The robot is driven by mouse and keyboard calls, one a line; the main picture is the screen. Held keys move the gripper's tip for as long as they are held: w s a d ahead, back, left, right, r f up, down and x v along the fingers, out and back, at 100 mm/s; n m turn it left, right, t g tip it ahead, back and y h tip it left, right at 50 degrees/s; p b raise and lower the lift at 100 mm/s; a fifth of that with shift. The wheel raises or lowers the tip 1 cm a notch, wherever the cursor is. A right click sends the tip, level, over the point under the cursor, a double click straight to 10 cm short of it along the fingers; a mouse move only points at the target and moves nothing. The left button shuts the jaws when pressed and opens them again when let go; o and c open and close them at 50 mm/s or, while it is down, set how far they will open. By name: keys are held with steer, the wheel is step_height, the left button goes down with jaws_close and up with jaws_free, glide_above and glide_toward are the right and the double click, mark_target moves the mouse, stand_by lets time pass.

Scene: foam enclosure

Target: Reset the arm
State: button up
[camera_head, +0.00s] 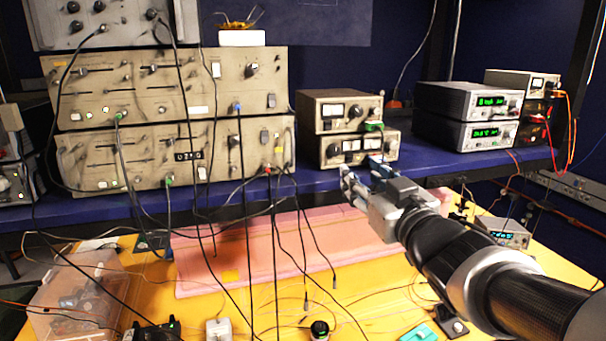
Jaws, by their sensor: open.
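My gripper (362,178) is at the end of my arm, which reaches in from the lower right of the head view. It is raised above the yellow bench, in front of the blue shelf's edge and below and right of the beige meter units. The jaws point up and to the left. They are open, and I see nothing held between them. Part of the gripper's far side is hidden by its own body.
Beige instruments (180,85) stand on the blue shelf (420,164), with dark cables hanging down in front. Silver units (468,118) stand at right. Pink foam (255,250) lies on the yellow bench (395,290). A clear box (75,290) sits at lower left.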

steer(key=s+d+f+m+g+h+b, duration=0.25)
steer(key=s+f+b, duration=0.2)
steer(key=f, duration=0.55)
steer(key=s+d+f+m+g+h+b, duration=0.1)
steer(key=s+d+f+g+h+b, duration=0.2)
steer(key=f+b, duration=0.45)
steer(key=s+a+f+g+b, duration=0.2)
steer(key=s+f+g+b, duration=0.1)
steer(key=s+f, duration=0.8)
steer(key=s+a+f+g+y+b, duration=0.1)
steer(key=s+f+g+b, duration=0.3)
steer(key=s+f, duration=0.7)
steer(key=shift+a+f+b, duration=0.5)
steer(key=shift+a+f, duration=0.15)
steer(key=shift+f, duration=0.15)
